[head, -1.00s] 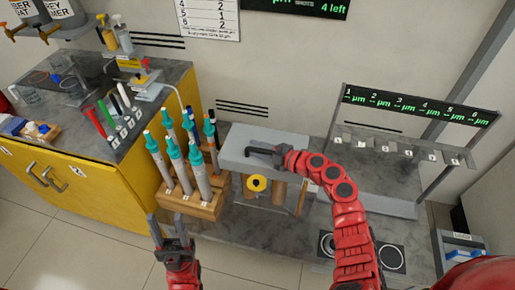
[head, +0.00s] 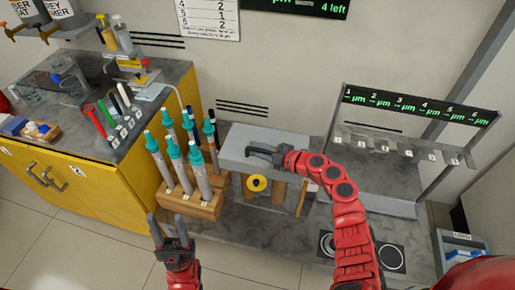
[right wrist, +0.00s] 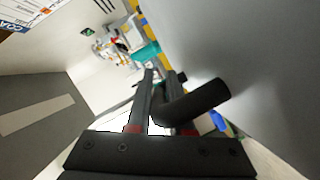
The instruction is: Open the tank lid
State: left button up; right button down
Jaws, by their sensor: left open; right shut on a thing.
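A dark bar handle (right wrist: 198,102) on the lid shows in the right wrist view. My right gripper (head: 264,152) is shut on this handle, with its fingers on either side of the bar. My left gripper (head: 163,230) is open and empty, low in front of the bench and left of the lid. The inside of the tank is hidden.
A wooden rack (head: 190,204) with several teal-capped tubes stands just left of the tank. A numbered hook stand (head: 405,150) is at the right. A yellow cabinet (head: 80,195) with lab items on its top is at the left. The bench front is partly clear.

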aim_at(262, 140)
dwell(0.8)
jog(key=shift+w+r+p, duration=0.15)
jog(key=shift+r+p, duration=0.25)
jog(key=shift+p, duration=0.2)
jog(key=r+p, duration=0.1)
jog(key=w+r+m+p, duration=0.1)
jog(key=p, duration=0.1)
jog(key=g+p, duration=0.1)
jog(key=p, duration=0.1)
jog(key=shift+w+d+r+m, duration=0.25)
jog(key=shift+w+r+m, duration=0.05)
jog(key=shift+r, duration=0.1)
jog(key=shift+w+r+m+p, duration=0.2)
jog(key=shift+w+m+p, duration=0.05)
jog(key=shift+m+p, duration=0.05)
jog(key=shift+w+d+r, duration=0.2)
jog(key=shift+w, duration=0.1)
jog(key=shift+w+d+r+m+g, duration=0.15)
jog(key=shift+w+r+m+g, duration=0.25)
jog(key=shift+w+m+g, duration=0.15)
jog(key=shift+w+d+r+m+g+b, duration=0.25)
jog(key=shift+w+r+m+g+b, duration=0.15)
jog(key=shift+w+b, duration=0.45)
jog(key=shift+w+d+r+m+g+b, duration=0.25)
jog(key=shift+w+r+m+b, duration=0.2)
jog(key=shift+b, duration=0.65)
